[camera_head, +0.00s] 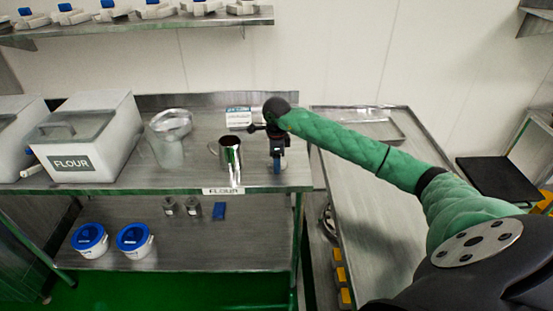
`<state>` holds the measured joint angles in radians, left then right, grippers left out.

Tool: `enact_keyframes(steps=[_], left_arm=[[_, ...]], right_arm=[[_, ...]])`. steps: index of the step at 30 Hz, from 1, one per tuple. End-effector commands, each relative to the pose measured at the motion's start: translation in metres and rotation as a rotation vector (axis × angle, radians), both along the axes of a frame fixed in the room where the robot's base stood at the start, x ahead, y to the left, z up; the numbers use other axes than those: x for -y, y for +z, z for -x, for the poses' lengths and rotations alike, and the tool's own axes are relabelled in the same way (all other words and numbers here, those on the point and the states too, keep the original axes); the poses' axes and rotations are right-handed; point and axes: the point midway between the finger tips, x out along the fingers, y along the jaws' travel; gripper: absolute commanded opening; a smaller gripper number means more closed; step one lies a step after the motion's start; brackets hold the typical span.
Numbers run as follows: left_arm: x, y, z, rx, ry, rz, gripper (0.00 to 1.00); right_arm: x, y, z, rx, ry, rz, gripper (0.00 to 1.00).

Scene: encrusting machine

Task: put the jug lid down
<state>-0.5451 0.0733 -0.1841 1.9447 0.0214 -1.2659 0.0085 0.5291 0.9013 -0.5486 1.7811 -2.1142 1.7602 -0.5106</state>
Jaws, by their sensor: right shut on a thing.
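My right gripper (277,160) points down over the right end of the steel table's top. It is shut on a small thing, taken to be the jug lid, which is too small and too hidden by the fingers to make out. A steel jug (230,152) with a handle stands upright just left of the gripper, with its mouth looking dark and open. A clear jug (169,148) stands further left; I cannot tell whether its top is covered. My left gripper is not in view.
A white flour bin (105,133) stands left on the steel table (190,180). A small white labelled box (238,118) is behind the steel jug. The lower shelf holds two blue-lidded tubs (90,240) and small metal pots. A second steel table (365,200) is at right.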

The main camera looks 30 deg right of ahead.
Motion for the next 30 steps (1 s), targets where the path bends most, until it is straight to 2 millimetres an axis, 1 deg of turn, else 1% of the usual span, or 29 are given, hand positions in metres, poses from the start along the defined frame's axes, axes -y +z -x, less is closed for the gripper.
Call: enact_keyframes(steps=[9,10,12,13,17,25,28,30], left_arm=[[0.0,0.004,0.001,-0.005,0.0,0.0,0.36],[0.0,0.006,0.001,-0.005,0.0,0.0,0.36],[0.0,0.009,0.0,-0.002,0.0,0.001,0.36],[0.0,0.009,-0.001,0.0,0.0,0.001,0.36],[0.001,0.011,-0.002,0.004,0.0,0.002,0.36],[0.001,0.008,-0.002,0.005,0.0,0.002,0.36],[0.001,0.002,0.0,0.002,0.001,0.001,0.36],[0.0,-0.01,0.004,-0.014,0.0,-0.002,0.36]], right_arm=[[0.0,-0.002,0.0,0.0,0.0,0.0,0.46],[0.0,-0.002,0.0,0.0,0.0,0.0,0.74],[0.0,-0.002,0.0,0.0,0.0,0.0,0.88],[0.0,-0.001,0.0,0.0,0.0,0.0,0.9],[0.0,-0.001,0.0,0.0,0.0,0.0,0.9],[0.0,0.0,0.0,0.0,0.0,0.0,0.9],[0.0,0.002,0.0,0.0,0.0,0.0,0.9],[0.0,0.005,0.0,0.002,0.0,0.001,0.9]])
